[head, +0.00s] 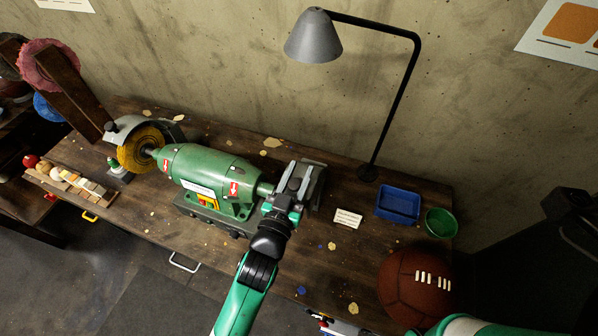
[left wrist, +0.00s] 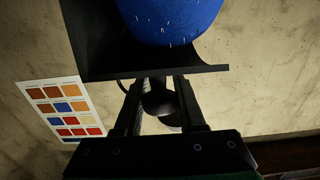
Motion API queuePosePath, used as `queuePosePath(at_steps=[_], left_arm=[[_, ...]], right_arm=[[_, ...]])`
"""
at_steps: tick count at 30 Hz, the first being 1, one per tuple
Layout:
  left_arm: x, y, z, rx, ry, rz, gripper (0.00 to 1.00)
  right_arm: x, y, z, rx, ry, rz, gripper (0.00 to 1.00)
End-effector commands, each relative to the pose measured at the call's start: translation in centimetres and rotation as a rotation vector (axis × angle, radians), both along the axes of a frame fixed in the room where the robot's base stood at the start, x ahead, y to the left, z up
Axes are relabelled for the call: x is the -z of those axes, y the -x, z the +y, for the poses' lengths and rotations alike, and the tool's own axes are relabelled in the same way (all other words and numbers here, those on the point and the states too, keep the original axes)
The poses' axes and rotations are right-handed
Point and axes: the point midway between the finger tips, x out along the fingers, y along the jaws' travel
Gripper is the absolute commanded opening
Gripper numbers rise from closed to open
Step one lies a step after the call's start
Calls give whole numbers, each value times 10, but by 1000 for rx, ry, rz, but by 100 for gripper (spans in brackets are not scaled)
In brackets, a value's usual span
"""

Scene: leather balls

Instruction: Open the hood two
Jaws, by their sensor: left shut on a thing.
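A green bench grinder (head: 210,178) stands on the workbench. Its left wheel (head: 137,150) is yellow under a grey hood (head: 118,132). The right hood (head: 314,186), which I take as hood two, is at the grinder's right end. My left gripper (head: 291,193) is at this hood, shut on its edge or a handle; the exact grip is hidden. In the left wrist view, the fingers (left wrist: 160,88) meet the dark hood (left wrist: 95,55), with a blue wheel (left wrist: 165,20) inside it. A dark shape (head: 574,208) at the right edge may be my right gripper; its fingers are unclear.
A desk lamp (head: 313,38) stands behind the hood. A blue tray (head: 398,205), a green bowl (head: 440,222), a white card (head: 347,218) and a brown leather ball (head: 415,285) are on the right. A wooden rack (head: 72,188) is on the left.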

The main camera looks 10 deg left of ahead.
Motion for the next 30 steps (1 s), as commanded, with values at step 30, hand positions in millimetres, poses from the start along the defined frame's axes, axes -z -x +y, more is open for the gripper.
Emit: queuePosePath(at_steps=[30], left_arm=[[-32, -79, -16, 0, -76, 364, 0]], right_arm=[[-47, 0, 0, 0, 0, 0, 50]])
